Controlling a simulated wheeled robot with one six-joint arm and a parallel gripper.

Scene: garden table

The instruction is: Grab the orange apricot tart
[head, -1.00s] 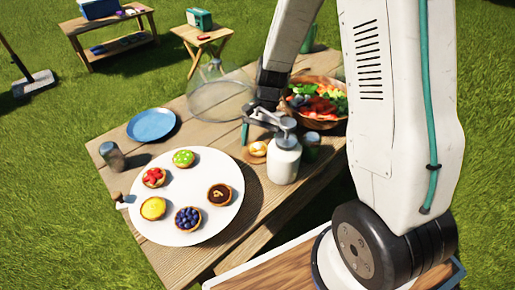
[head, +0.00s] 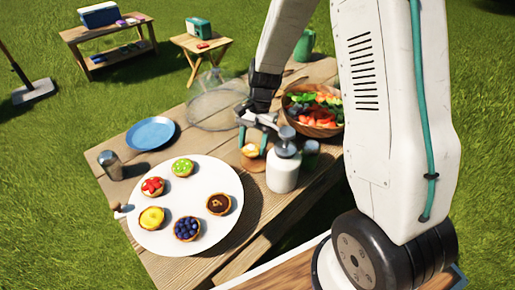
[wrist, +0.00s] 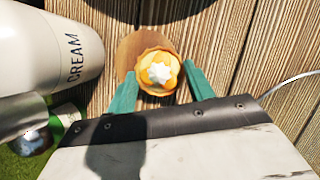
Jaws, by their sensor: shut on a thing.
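The orange apricot tart (wrist: 160,77), with orange fruit and a white cream dollop, sits between the teal fingers of my gripper (wrist: 159,70) in the wrist view. My gripper is shut on it, one finger on each side. In the head view the tart (head: 250,151) shows small below my gripper (head: 253,146), partly covered by the fingers. A round wooden coaster (head: 252,164) lies under it, also seen in the wrist view (wrist: 128,48). The tart looks slightly above the coaster, but the gap is hard to judge.
A white cream can (head: 283,172) stands close to the right of my gripper. A salad bowl (head: 318,128), a glass dome (head: 215,105), a blue plate (head: 151,133), a shaker (head: 110,165) and a white platter (head: 205,245) with several tarts share the wooden table.

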